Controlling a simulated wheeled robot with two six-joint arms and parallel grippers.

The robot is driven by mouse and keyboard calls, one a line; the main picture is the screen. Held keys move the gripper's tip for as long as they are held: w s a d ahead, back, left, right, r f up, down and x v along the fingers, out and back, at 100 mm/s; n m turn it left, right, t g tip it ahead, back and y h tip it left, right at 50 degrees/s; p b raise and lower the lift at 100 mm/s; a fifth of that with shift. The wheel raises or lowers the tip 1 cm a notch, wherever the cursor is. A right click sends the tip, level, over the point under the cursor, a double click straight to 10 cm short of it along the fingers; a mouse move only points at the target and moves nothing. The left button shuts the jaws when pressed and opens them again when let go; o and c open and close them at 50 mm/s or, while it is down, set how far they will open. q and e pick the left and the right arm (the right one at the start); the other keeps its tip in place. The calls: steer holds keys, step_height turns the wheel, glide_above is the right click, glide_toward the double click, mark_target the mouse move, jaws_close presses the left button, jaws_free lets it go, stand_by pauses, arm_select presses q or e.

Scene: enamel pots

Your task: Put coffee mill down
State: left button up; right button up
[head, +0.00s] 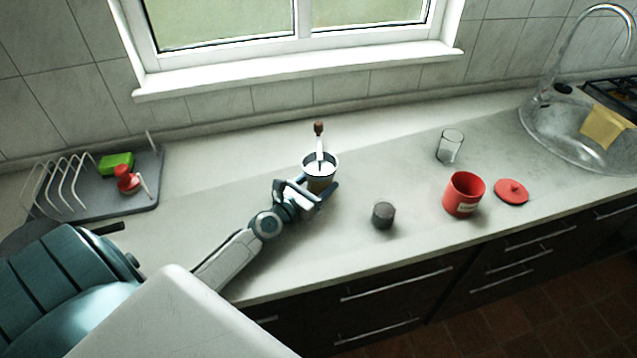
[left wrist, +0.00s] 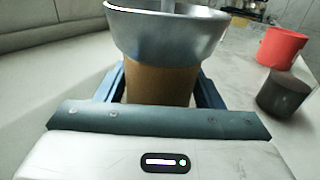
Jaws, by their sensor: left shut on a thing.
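The coffee mill (head: 320,169) has a metal bowl top, a brown body and a crank with a brown knob. It is upright over the middle of the counter. My left gripper (head: 318,192) is shut on it from the front. In the left wrist view the mill's brown body (left wrist: 160,82) sits between the blue fingers of the gripper (left wrist: 160,95), with the metal bowl above them. The mill's base is hidden, so I cannot tell whether it touches the counter. My right gripper is not in view.
A dark grey cylinder (head: 383,215), a red pot (head: 463,194), its red lid (head: 511,191) and a glass (head: 449,147) stand to the right. A grey drying rack (head: 142,196) with a green sponge (head: 117,163) is at left. The counter (head: 230,195) between rack and mill is clear.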

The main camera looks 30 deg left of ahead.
arm_select(q)
steer(key=o, duration=1.4)
steer(key=shift+o, duration=0.2)
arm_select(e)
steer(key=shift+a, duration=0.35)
arm_select(q)
steer(key=shift+r+p, duration=0.2)
steer(key=shift+p, duration=0.15)
steer(key=s+b, duration=0.1)
steer(key=s, duration=0.2)
steer(key=s+a, duration=0.1)
steer(key=s, duration=0.3)
steer(key=s+b, duration=0.1)
steer(key=s, duration=0.2)
steer(key=shift+s+a+f+b, duration=0.15)
steer(key=shift+s+f+b, duration=0.1)
steer(key=shift+s+b, duration=0.1)
steer(key=shift+s+r, duration=0.15)
steer(key=shift+s, duration=0.5)
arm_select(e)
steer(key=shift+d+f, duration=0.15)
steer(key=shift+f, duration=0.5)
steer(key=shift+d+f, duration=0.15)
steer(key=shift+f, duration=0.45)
